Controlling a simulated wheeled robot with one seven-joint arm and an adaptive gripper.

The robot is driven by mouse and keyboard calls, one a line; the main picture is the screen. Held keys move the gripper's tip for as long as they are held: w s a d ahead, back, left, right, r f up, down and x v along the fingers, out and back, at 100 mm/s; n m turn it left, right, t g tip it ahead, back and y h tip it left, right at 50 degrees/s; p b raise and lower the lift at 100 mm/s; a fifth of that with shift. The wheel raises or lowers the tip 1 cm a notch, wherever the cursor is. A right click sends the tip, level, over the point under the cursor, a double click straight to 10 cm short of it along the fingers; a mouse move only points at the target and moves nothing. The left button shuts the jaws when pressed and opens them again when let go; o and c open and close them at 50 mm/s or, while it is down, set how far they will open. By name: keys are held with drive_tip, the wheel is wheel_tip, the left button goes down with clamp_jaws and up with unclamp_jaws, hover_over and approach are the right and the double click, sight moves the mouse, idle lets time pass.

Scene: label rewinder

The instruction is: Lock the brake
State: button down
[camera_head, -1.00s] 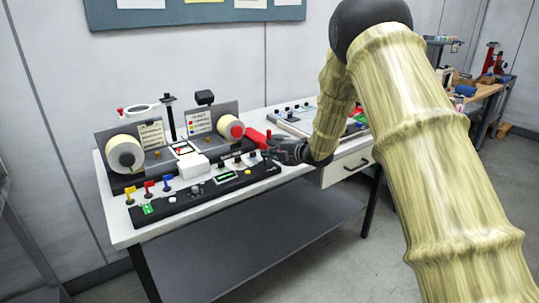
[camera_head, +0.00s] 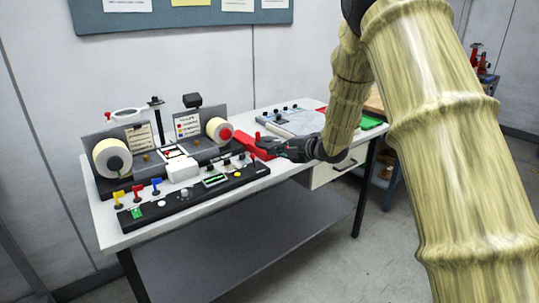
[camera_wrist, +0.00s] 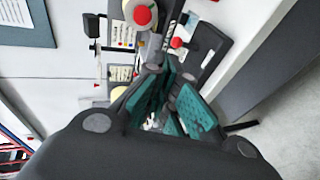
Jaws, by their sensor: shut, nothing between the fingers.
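The label rewinder (camera_head: 187,154) stands on the bench with a roll at each end. The right roll (camera_head: 217,125) has a red hub, which also shows in the wrist view (camera_wrist: 142,15). A broad red lever (camera_head: 243,137) slants from beside this roll toward the front right. I cannot tell whether it is the brake. My gripper (camera_head: 259,143) is shut and empty, over or beside the lever; contact cannot be told. A red knob (camera_head: 257,135) stands by the fingertips. In the wrist view, my gripper's teal-padded fingers (camera_wrist: 168,88) point toward the machine, with a red knob (camera_wrist: 177,42) beyond.
A dark control strip (camera_head: 190,200) with coloured levers and buttons runs along the bench front. A drawer (camera_head: 330,170) hangs under the bench top. The floor in front is clear.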

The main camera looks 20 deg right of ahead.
drive_tip(key=shift+r+b+v, duration=0.15)
drive_tip(key=shift+r+v, duration=0.1)
drive_tip(key=shift+v, duration=0.9)
drive_tip(key=shift+r+b+v, duration=0.15)
drive_tip(key=shift+r+v, duration=0.1)
drive_tip(key=shift+v, duration=0.95)
drive_tip(key=shift+w+a, duration=0.15)
